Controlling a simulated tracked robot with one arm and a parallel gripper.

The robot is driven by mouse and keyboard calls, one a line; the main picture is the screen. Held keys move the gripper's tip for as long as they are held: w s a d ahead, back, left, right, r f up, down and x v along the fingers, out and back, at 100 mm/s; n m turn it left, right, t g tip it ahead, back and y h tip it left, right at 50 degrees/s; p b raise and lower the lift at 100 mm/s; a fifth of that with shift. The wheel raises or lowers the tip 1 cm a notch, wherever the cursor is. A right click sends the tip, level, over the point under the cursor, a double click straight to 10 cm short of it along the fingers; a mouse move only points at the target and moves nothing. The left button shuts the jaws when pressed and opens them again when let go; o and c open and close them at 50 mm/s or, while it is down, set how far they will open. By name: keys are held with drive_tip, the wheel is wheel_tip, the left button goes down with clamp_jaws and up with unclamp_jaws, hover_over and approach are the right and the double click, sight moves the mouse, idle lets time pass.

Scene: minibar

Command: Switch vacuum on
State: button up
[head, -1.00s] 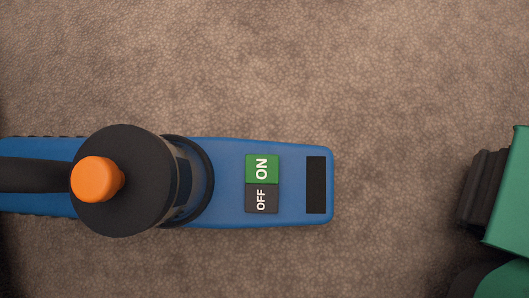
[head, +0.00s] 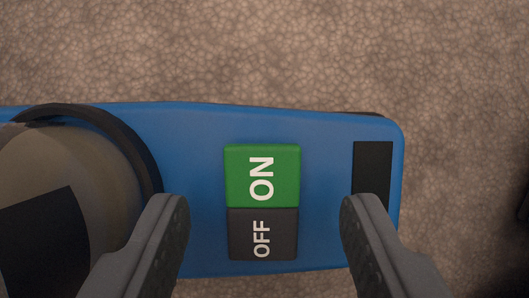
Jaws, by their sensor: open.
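The blue vacuum (head: 195,130) lies across the head view, seen from above. Its green ON button (head: 262,175) sits directly above the dark grey OFF button (head: 262,234) on the blue body. Their labels read sideways. My gripper (head: 262,212) is open and empty, with one grey finger to the left of the buttons and one to the right. The fingertips are level with the lower part of the ON button and the top of the OFF button. I cannot tell how high the fingers are above the body.
A black rectangle (head: 372,170) is on the vacuum's right end, partly behind the right finger. A rounded canister (head: 60,190) with a black ring (head: 140,150) rises on the left. Brown carpet (head: 300,50) is clear above. A dark shape shows at the right edge.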

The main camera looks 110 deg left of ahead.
drive_tip(key=shift+x, duration=0.75)
drive_tip(key=shift+c, duration=0.3)
drive_tip(key=c, duration=0.9)
drive_tip(key=shift+c, duration=0.2)
drive_tip(key=shift+d+r, duration=0.1)
drive_tip(key=shift+r, duration=0.05)
drive_tip(key=shift+w+d+y+p, duration=0.15)
drive_tip(key=shift+y+p, duration=0.35)
drive_tip(key=shift+p, duration=0.7)
drive_tip(key=shift+d+g+y+p, duration=0.1)
drive_tip(key=shift+g+y+p, duration=0.35)
drive_tip(key=shift+y, duration=0.35)
drive_tip(key=shift+w+d+f, duration=0.1)
drive_tip(key=shift+f, duration=0.1)
drive_tip(key=o, duration=1)
